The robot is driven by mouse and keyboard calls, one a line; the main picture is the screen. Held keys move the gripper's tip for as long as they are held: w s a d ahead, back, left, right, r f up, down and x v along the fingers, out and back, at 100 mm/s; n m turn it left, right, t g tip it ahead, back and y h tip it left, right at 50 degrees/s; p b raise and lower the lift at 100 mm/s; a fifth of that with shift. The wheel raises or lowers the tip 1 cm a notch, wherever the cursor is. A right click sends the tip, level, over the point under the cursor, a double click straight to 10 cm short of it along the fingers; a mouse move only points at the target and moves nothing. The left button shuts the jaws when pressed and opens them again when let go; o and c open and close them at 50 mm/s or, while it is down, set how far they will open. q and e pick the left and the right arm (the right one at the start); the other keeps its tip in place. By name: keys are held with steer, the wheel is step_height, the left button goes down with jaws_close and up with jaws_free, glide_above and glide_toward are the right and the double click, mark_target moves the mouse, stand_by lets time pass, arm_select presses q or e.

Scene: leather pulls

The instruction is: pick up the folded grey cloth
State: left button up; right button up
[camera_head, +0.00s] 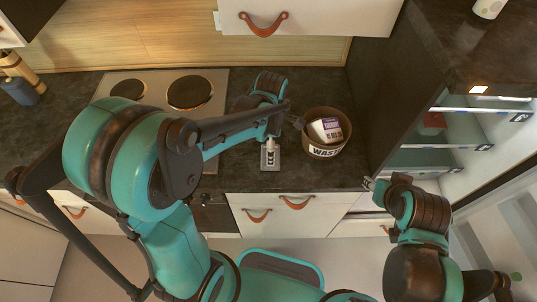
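A small grey flat item (270,163), which looks like the folded grey cloth, lies on the dark countertop near its front edge. My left gripper (270,146) is right above it, pointing down, and covers part of it. I cannot tell whether the fingers touch the cloth or how far apart they are. My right gripper (369,184) is at the counter's front edge on the right, apart from the cloth. Its fingers are too small to read.
A round bin labelled WASTE (325,150) with a white and purple carton (326,129) inside stands just right of the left gripper. A stove (216,82) with two hotplates is to the left. An open fridge (430,158) and tall dark side panel are on the right.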

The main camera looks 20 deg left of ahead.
arm_select(q)
steer(key=f, duration=0.2)
steer(key=f+b, duration=0.1)
steer(key=f, duration=0.1)
steer(key=shift+w+f, duration=0.2)
steer(key=shift+f, duration=0.15)
steer(key=shift+a, duration=0.1)
steer(key=shift+c, duration=0.3)
steer(key=c, duration=0.8)
steer(key=shift+c, duration=0.2)
step_height(320, 180, up, 10)
steer(key=p, duration=0.2)
steer(key=shift+p, duration=0.4)
steer(key=o, duration=0.4)
steer(key=shift+c, duration=0.2)
steer(key=c, duration=0.3)
steer(key=shift+c, duration=0.2)
